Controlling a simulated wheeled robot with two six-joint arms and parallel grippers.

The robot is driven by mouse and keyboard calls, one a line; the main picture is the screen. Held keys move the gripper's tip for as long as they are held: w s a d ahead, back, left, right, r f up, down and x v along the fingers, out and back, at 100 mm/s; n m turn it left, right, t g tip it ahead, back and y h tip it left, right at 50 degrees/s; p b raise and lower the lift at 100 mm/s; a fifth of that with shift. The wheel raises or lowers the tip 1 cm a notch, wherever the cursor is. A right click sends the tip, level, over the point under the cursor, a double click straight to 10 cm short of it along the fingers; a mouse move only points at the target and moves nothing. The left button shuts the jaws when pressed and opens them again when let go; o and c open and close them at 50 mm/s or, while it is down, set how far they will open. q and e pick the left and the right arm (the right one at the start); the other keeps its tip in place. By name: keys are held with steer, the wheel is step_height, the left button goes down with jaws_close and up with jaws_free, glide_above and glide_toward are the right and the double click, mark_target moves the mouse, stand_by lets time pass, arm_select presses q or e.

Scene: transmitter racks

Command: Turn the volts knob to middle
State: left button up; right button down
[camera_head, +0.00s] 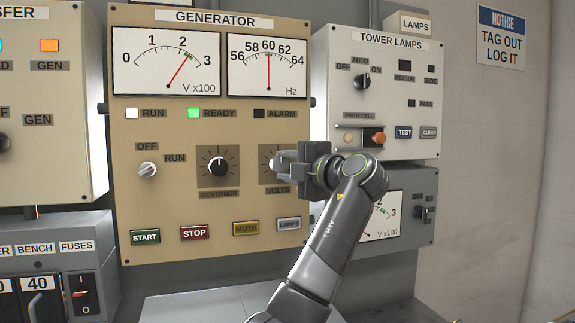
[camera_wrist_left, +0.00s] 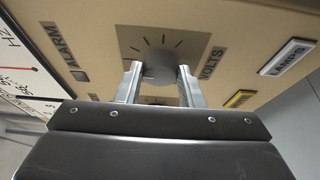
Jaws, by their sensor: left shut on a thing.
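The volts knob (camera_wrist_left: 160,66) is a round grey knob on a dark plate with tick marks, labelled VOLTS, on the tan generator panel (camera_head: 225,285). My left gripper (camera_wrist_left: 159,78) is shut on it, one finger on each side in the left wrist view. In the head view my left gripper (camera_head: 280,163) reaches the knob from the right and covers most of it and its dial. The knob's pointer mark cannot be made out. The volts meter (camera_head: 166,62) above has its red needle a little past 2, near a green mark. My right gripper is not in view.
The governor knob (camera_head: 218,167) sits just left of the volts dial. Below are the START (camera_head: 145,237), STOP (camera_head: 194,232), MUTE (camera_head: 245,228) and LAMPS (camera_head: 289,223) buttons. The tower lamps box (camera_head: 395,100) stands to the right, behind my arm.

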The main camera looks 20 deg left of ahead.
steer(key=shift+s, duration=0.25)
arm_select(q)
steer(key=o, duration=1)
steer(key=shift+w, duration=0.15)
steer(key=b+v, duration=0.2)
steer(key=v, duration=1.5)
steer(key=shift+s+d+b, duration=0.2)
steer(key=shift+b, duration=0.2)
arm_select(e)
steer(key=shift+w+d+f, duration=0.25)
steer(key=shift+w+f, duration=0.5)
